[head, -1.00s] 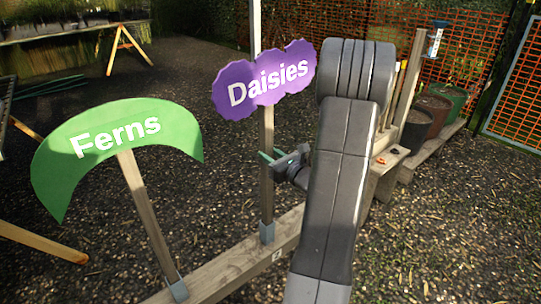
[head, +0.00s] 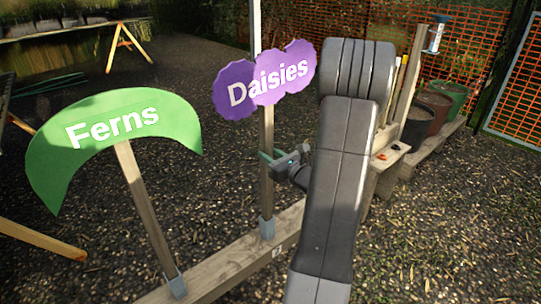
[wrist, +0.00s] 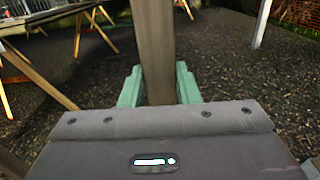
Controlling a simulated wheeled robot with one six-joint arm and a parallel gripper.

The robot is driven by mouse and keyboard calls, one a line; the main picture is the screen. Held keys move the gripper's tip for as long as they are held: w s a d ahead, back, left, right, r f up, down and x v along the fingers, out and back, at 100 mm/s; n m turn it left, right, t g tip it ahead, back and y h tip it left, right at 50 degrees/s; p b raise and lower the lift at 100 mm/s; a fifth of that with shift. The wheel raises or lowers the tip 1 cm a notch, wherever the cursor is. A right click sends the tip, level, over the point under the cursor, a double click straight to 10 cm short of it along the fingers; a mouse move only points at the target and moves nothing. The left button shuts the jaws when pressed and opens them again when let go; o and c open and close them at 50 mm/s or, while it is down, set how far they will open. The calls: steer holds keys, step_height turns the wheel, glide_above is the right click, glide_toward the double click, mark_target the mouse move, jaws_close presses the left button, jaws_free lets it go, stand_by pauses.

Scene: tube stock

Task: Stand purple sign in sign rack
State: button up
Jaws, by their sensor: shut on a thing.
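The purple sign (head: 264,82) reads "Daisies" and stands close to upright on a wooden post, in the middle of the head view. The post's lower end meets a grey metal sleeve (head: 267,228) at the sign rack (head: 225,272), a long wooden beam. My gripper (head: 268,157) is shut on the post below the purple board. In the wrist view the post (wrist: 153,50) runs between the green fingertips (wrist: 158,87). The wrist view does not show the post's foot or the purple board.
A green "Ferns" sign (head: 112,125) leans to the left in the rack's near part. A thin pale pole (head: 256,25) rises behind the purple sign. Pots (head: 430,115) stand at the right by an orange mesh fence (head: 330,25). Gravel ground lies open around.

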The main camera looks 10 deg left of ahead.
steer(key=shift+f+b, duration=1.2)
steer(key=shift+f, duration=0.2)
steer(key=shift+f+b, duration=0.5)
steer(key=shift+f, duration=0.05)
steer(key=o, duration=1.1)
steer(key=shift+o, duration=0.2)
steer(key=p+v, duration=0.2)
steer(key=v, duration=1.1)
steer(key=shift+s+d+p, duration=0.25)
steer(key=shift+d+p, duration=0.05)
steer(key=shift+p, duration=0.05)
